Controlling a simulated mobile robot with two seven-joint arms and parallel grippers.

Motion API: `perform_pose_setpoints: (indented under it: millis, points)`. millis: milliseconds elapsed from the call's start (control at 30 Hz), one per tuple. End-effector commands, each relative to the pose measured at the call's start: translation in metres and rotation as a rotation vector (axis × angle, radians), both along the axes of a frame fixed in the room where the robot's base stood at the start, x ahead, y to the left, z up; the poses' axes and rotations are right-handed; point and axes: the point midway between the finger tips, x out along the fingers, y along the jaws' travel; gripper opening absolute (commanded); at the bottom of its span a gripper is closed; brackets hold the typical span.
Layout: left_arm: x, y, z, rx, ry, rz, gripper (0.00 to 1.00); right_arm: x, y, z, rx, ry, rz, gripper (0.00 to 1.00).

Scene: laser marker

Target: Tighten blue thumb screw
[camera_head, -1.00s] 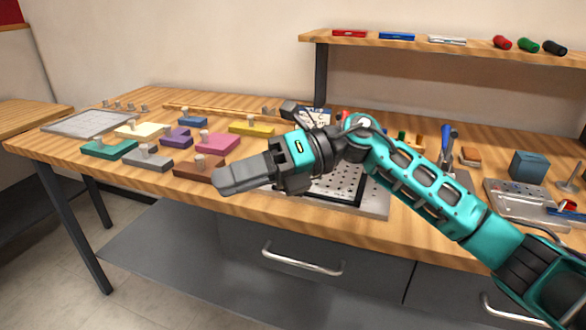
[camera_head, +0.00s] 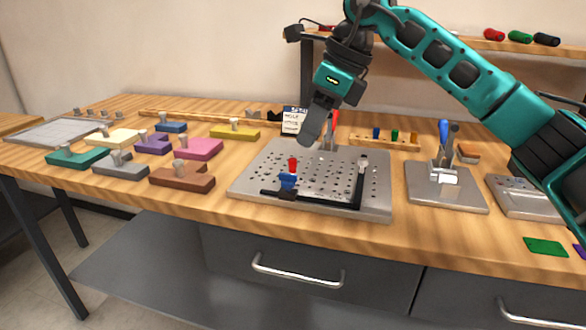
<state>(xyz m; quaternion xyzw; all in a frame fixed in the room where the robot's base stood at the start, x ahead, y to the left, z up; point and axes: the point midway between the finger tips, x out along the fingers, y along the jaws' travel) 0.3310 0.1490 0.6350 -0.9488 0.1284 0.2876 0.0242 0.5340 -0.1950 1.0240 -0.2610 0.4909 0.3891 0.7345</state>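A perforated metal plate (camera_head: 262,165) lies on the bench in the middle of the view, with black bars along its front and right side. A small blue piece (camera_head: 288,182), which may be the blue thumb screw, sits by the front bar near a red knob (camera_head: 292,163). I cannot tell how tight it is. My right gripper (camera_head: 309,138) hangs over the back of the plate, pointing down, apart from the blue piece. It shows from the side as one grey block, so its opening is hidden. My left gripper is not in view.
A wooden rack (camera_head: 400,143) with small coloured pegs, one blue, stands behind the plate. A blue-handled clamp (camera_head: 443,135) on a metal base (camera_head: 470,197) stands to the right. Several coloured blocks (camera_head: 182,178) fill the left. A shelf (camera_head: 480,44) runs above the back.

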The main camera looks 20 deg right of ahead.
Motion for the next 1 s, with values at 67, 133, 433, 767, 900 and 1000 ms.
perform_pose_setpoints:
  millis: [67,133,433,767,900,1000]
  points:
    - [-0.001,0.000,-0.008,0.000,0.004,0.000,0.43,0.003,0.007,-0.021,-0.001,0.004,0.002,0.34]
    - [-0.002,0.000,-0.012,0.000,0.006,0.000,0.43,0.006,0.011,-0.034,0.000,0.004,0.003,0.34]
    - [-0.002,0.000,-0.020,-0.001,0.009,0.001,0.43,0.016,0.025,-0.072,0.002,0.001,0.002,0.34]
    - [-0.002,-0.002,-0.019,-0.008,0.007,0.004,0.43,0.018,0.027,-0.077,0.002,0.001,0.002,0.34]
    - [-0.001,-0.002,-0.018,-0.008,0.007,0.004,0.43,0.017,0.027,-0.077,0.002,0.001,0.002,0.27]
    - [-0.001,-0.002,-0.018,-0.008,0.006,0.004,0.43,0.017,0.027,-0.077,0.002,0.001,0.002,0.18]
